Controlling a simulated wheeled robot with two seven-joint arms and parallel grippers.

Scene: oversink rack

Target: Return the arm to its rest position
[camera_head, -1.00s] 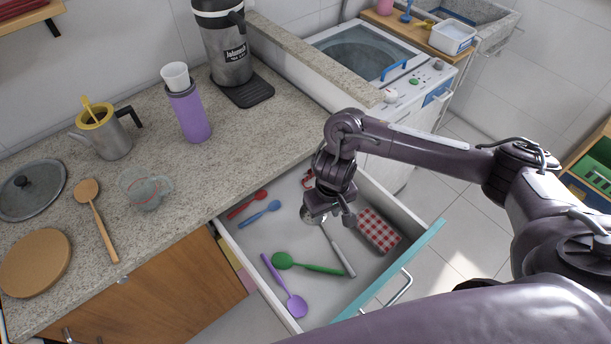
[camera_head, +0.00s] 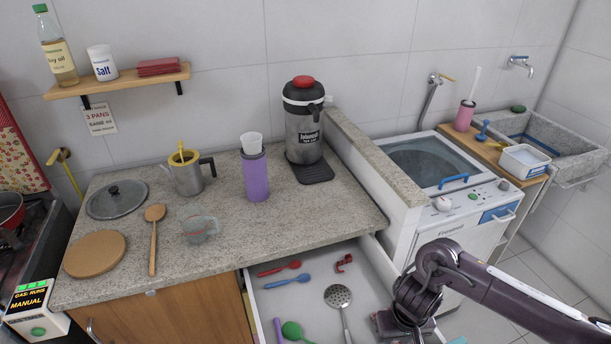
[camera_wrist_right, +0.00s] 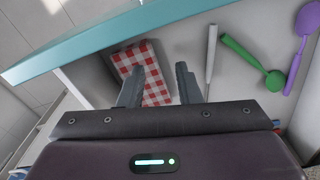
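My right gripper (camera_wrist_right: 158,85) is open and empty in the right wrist view, with its two fingers apart. It hangs above the open drawer (camera_head: 385,262); in the head view the gripper (camera_head: 398,326) is at the bottom right of the drawer, its fingertips partly cut off or hidden. Below it lies a red-and-white checkered item (camera_wrist_right: 155,72), seen between and behind the fingers. A slotted metal spoon (camera_head: 338,297) lies in the drawer to the left of the gripper. Its handle (camera_wrist_right: 211,52) runs just right of the fingers in the wrist view. My left gripper is not in view.
The drawer also holds a red spoon (camera_head: 280,268), a blue spoon (camera_head: 288,282), a green spoon (camera_head: 292,329) and a purple spoon (camera_wrist_right: 303,35). The teal drawer front (camera_wrist_right: 100,38) stands close to the gripper. A washing machine (camera_head: 465,212) stands to the right of the counter.

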